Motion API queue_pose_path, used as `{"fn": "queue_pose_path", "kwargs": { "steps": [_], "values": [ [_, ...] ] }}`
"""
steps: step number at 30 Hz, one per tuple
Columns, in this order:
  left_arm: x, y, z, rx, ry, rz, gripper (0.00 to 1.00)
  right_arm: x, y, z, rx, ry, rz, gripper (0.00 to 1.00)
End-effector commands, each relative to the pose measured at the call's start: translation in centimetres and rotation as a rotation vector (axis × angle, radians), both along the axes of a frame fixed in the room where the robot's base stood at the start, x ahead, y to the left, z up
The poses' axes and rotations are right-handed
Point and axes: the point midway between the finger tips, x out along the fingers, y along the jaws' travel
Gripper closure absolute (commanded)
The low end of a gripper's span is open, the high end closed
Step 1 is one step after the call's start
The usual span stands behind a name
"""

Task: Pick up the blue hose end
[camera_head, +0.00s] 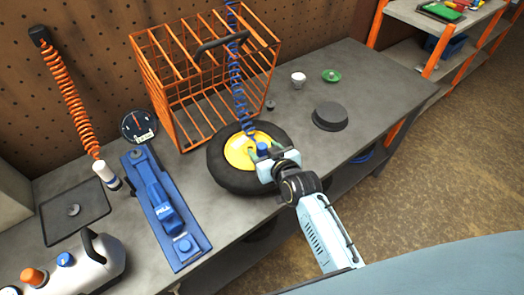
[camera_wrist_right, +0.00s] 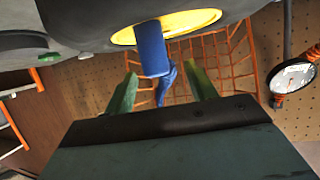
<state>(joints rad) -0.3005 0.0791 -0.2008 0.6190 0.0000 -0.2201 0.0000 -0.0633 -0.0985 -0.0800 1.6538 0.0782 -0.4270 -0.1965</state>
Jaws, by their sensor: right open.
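The blue hose end (camera_head: 262,148) stands at the yellow hub of the black wheel (camera_head: 228,178) on the bench. A coiled blue hose (camera_head: 239,85) runs up from it past the orange wire cage. My right gripper (camera_head: 264,159) is at the hub, close to the hose end. In the right wrist view the blue hose end (camera_wrist_right: 152,50) shows between the two green fingertips of my right gripper (camera_wrist_right: 163,85). The fingers are apart, with gaps on both sides of it. Whether the hose end touches the hub is unclear. My left gripper is not in view.
The orange wire cage (camera_head: 160,90) stands behind the wheel. A blue tool (camera_head: 165,210) lies left of it, with a gauge (camera_head: 139,126) and an orange coiled hose (camera_head: 70,90) nearby. A dark round disc (camera_head: 330,117) lies to the right. The bench's right end has free room.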

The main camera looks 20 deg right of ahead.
Motion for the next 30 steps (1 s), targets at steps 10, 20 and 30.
{"fn": "queue_pose_path", "kwargs": {
  "steps": [10, 20, 30],
  "values": [
    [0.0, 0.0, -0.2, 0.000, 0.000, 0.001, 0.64, 3.8, 0.1, -1.8, 0.001, 0.000, 0.000, 0.44],
    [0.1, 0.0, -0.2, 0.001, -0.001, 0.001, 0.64, 4.5, 0.2, -2.1, 0.000, 0.001, 0.000, 0.44],
    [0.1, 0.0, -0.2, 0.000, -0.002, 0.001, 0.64, 4.5, 0.2, -2.1, 0.000, 0.001, 0.000, 0.82]
  ]
}}
